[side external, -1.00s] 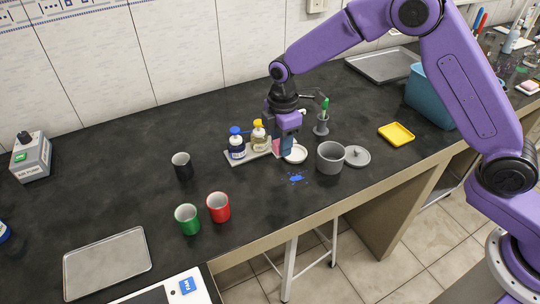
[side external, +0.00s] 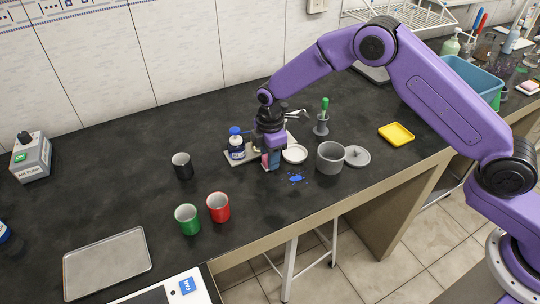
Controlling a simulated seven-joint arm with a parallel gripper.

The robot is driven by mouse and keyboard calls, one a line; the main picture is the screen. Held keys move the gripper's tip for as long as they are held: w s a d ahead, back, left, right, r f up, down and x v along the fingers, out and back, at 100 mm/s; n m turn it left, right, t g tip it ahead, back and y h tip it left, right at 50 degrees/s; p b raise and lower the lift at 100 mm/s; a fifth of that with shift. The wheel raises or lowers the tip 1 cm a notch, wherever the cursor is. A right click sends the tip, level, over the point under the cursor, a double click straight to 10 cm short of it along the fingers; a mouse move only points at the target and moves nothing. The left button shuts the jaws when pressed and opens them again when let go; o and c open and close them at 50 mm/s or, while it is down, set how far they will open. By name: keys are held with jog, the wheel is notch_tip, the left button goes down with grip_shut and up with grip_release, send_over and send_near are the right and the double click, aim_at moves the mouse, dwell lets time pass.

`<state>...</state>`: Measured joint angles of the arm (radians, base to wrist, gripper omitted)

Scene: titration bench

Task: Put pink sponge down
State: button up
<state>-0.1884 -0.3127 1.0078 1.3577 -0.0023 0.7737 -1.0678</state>
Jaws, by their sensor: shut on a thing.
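My gripper (side external: 270,158) is shut on the pink sponge (side external: 265,160), of which only a small part shows between the fingers. It points down, low over the front right end of the small grey tray (side external: 235,156). I cannot tell whether the sponge touches the surface below. The blue-capped bottle (side external: 237,148) stands on the tray just left of my gripper. A white dish (side external: 294,154) is close on the right.
A blue spill (side external: 296,178) lies in front right of my gripper. A grey pot (side external: 330,158), its lid (side external: 357,156) and a holder with a green-handled tool (side external: 322,124) stand to the right. Red (side external: 218,208), green (side external: 187,219) and black (side external: 182,166) cups stand left.

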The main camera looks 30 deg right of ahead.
jog(key=shift+f, duration=0.15)
jog(key=o, duration=0.9)
jog(key=shift+o, duration=0.2)
notch_tip(320, 180, up, 12)
jog(key=shift+r, duration=0.2)
